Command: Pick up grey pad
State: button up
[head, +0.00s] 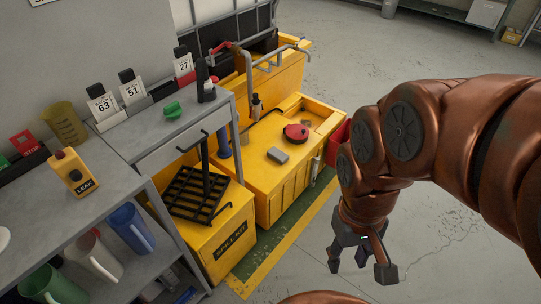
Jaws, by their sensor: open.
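The grey pad (278,155) is a small grey block lying flat on top of the low yellow cabinet (251,171), left of a round red item. My gripper (361,276) hangs at the lower right of the head view, with its fingers apart and nothing between them. It is in front of and to the right of the yellow cabinet, well apart from the pad. The pad is in plain view, with nothing covering it.
A round red item (296,132) lies close to the pad. Metal pipes (262,62) rise behind it. A yellow spill kit box (229,246) with a black rack (196,193) stands left. A grey bench (119,135) fills the left side. Floor at right is mostly clear.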

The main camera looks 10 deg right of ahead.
aim_at(281, 157)
jog(key=u, duration=0.5)
jog(key=k, duration=1.25)
jog(key=z, duration=0.05)
jog(key=i, duration=0.55)
jog(key=z, duration=0.85)
jog(key=i, duration=1.6)
jog(key=u, duration=1.3)
jog(key=i, duration=0.45)
jog(key=u, duration=0.5)
